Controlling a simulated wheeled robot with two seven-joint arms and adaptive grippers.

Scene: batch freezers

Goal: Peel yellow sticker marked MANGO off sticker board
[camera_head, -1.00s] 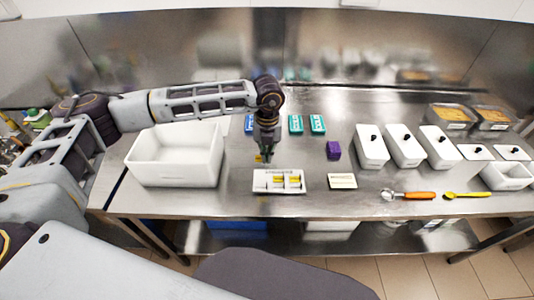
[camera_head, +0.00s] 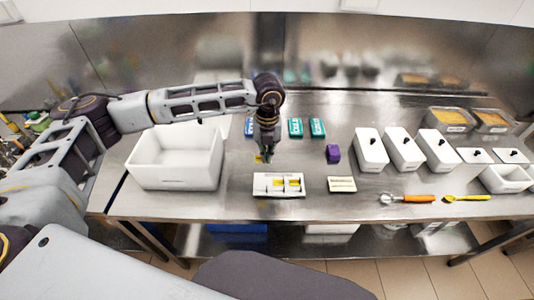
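The white sticker board (camera_head: 262,193) lies on the steel counter near its front edge. Yellow stickers (camera_head: 279,183) show on its middle and right parts; their print is too small to read. My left gripper (camera_head: 264,157) points down, above and just behind the board, apart from it. A small yellow piece (camera_head: 259,159), which looks like a sticker, shows at its fingertips, and the fingers look shut on it. I cannot read any marking on it. My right gripper is not in view.
A large white bin (camera_head: 177,176) stands left of the board. A small white card (camera_head: 341,185) lies to its right. A purple block (camera_head: 333,153), teal boxes (camera_head: 317,127) and white lidded tubs (camera_head: 371,150) stand further back. An orange-handled tool (camera_head: 408,198) lies at the front right.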

